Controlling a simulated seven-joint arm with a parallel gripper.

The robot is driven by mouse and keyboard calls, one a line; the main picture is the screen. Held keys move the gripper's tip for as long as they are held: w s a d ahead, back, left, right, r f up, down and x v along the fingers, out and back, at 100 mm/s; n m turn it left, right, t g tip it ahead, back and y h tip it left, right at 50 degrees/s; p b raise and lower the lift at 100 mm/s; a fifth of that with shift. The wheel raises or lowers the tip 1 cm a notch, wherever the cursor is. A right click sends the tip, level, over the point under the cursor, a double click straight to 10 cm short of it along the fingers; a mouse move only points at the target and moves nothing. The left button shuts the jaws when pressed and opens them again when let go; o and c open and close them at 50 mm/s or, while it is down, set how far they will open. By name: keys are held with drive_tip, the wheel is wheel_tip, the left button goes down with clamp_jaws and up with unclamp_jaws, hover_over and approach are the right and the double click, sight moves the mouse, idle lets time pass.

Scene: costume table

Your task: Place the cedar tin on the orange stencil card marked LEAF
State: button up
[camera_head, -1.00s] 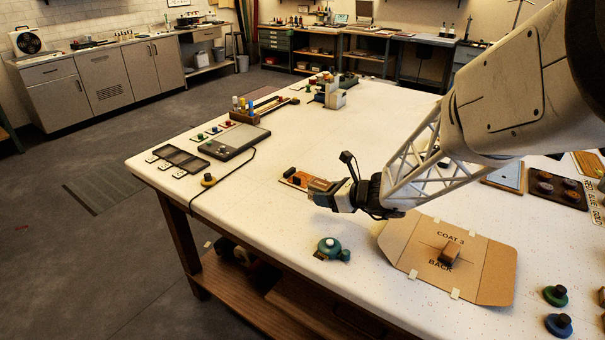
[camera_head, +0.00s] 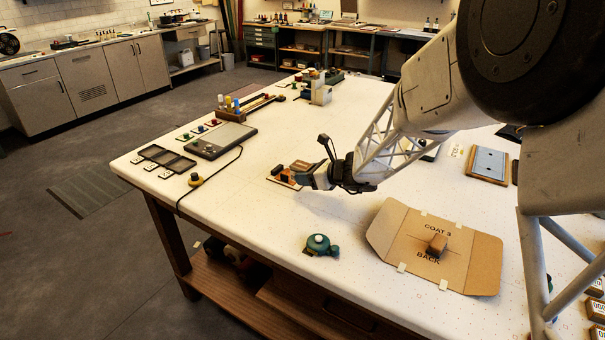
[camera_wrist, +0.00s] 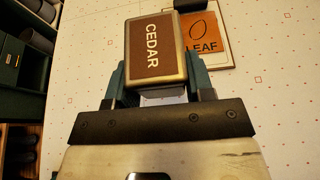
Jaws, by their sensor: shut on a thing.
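The cedar tin (camera_wrist: 155,52), a brown box with a metal rim and the word CEDAR, is held between my gripper's fingers (camera_wrist: 157,85). The orange stencil card (camera_wrist: 210,38), marked LEAF with a leaf outline, lies on a pale-edged board just right of the tin in the wrist view. The tin overlaps the card's left edge there; the gap between them in height is unclear. In the head view my gripper (camera_head: 307,173) holds the tin (camera_head: 301,166) beside the card (camera_head: 283,178), which is partly hidden.
A dark block (camera_wrist: 189,4) sits at the card's far edge in the wrist view. A cardboard folder marked COAT 3 BACK (camera_head: 460,255) and a teal round pot (camera_head: 320,244) lie nearer the front. White tabletop between is clear.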

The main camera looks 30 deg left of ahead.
sight(302, 164)
drive_tip(key=shift+w+a+f, duration=0.15)
drive_tip(key=shift+w+a, duration=1.05)
drive_tip(key=shift+w, duration=0.1)
drive_tip(key=shift+w+a+f, duration=0.15)
drive_tip(key=shift+w+a, duration=1.05)
drive_tip(key=shift+w, duration=0.1)
drive_tip(key=shift+f, duration=1.8)
drive_tip(key=shift+f, duration=0.15)
drive_tip(key=o, duration=0.9)
drive_tip(key=shift+o, duration=0.2)
drive_tip(key=shift+r, duration=0.2)
drive_tip(key=shift+v, duration=6)
